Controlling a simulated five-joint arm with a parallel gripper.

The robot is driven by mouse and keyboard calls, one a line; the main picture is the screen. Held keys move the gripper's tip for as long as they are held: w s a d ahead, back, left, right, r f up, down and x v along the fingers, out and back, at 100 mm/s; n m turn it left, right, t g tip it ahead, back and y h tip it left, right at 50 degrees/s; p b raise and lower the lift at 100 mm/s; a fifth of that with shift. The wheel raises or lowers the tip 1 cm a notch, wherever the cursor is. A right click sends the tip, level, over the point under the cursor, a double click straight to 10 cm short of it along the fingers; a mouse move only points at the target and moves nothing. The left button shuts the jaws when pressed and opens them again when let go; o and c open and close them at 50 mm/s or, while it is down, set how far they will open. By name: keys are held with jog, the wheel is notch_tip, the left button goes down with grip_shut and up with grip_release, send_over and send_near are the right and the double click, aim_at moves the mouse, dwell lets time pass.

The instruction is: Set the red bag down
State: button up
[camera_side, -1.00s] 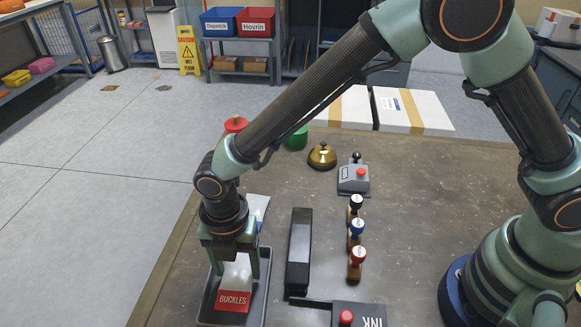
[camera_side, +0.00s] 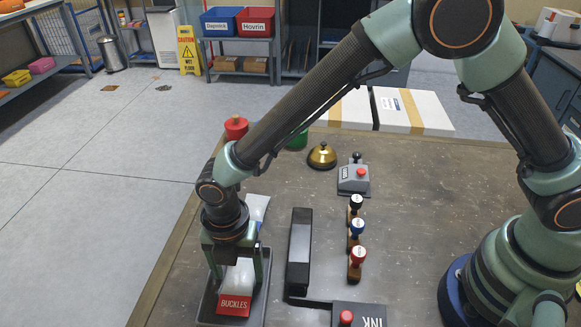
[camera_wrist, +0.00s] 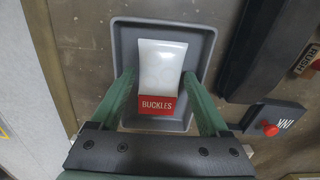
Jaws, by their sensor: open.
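The red bag (camera_side: 235,304) has a red band reading BUCKLES and a clear whitish upper part. It lies in a dark grey tray (camera_side: 207,297) at the front left of the table. In the wrist view the bag (camera_wrist: 160,75) is in the middle of the tray (camera_wrist: 205,45). My gripper (camera_side: 239,283) is over the tray with its two green fingers on either side of the bag.
A long black block (camera_side: 299,250) stands just right of the tray. Several stamps (camera_side: 357,228) stand in a row beyond it, with an ink pad (camera_side: 365,317) at the front. A brass bell (camera_side: 321,156) and a grey device with a lever (camera_side: 354,178) are farther back.

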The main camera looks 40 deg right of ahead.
aim_at(239, 275)
notch_tip(239, 275, up, 11)
jog(key=w+d+r+m+t, duration=0.1)
jog(key=w+d+r+m, duration=0.2)
jog(key=d+r+m, duration=0.6)
jog(key=s+d+r+m+t, duration=0.1)
jog(key=s+d+m+t, duration=0.1)
jog(key=d+m, duration=0.7)
jog(key=s+d+r+m+t, duration=0.2)
jog(key=s+d+m, duration=0.2)
jog(key=d+m, duration=0.5)
jog(key=d, duration=0.4)
jog(key=shift+s+d+r+m+t, duration=0.25)
jog(key=shift+d+r+m+t, duration=0.05)
